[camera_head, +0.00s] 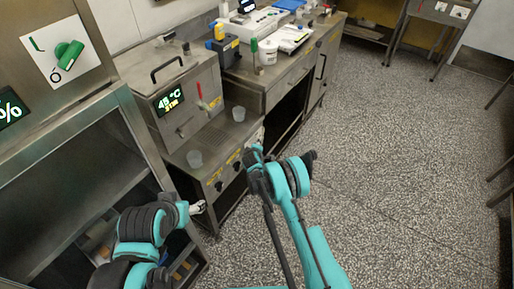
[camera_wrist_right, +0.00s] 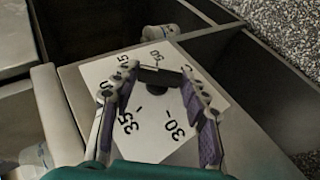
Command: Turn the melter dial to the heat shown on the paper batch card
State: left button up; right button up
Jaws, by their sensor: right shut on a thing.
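The melter (camera_head: 170,95) is a steel box at the left with a lit display (camera_head: 171,101) reading 45 °C and a smaller line below. In the right wrist view, a white dial plate (camera_wrist_right: 152,118) carries black numbers; 30, 35 and 50 are legible, others are partly covered. My right gripper (camera_wrist_right: 160,80) is shut on the black dial knob (camera_wrist_right: 160,77) at the plate's middle; the pointer direction is unclear. My right gripper (camera_head: 258,158) also shows at the cabinet front. My left gripper (camera_head: 197,207) is low by the cabinet; its opening is unclear. No batch card is clearly readable.
Other black knobs (camera_head: 219,185) sit on the cabinet front. White papers (camera_head: 289,38), a white tub (camera_head: 267,52) and a scale fill the back counter. A steel shelf (camera_head: 70,170) stands left. The speckled floor (camera_head: 400,150) is clear.

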jog(key=shift+s+f+t+h, duration=0.1)
jog(key=shift+t+h, duration=0.3)
jog(key=shift+t, duration=0.2)
jog(key=o, duration=1.2)
jog(key=shift+c, duration=0.2)
jog(key=v, duration=1.2)
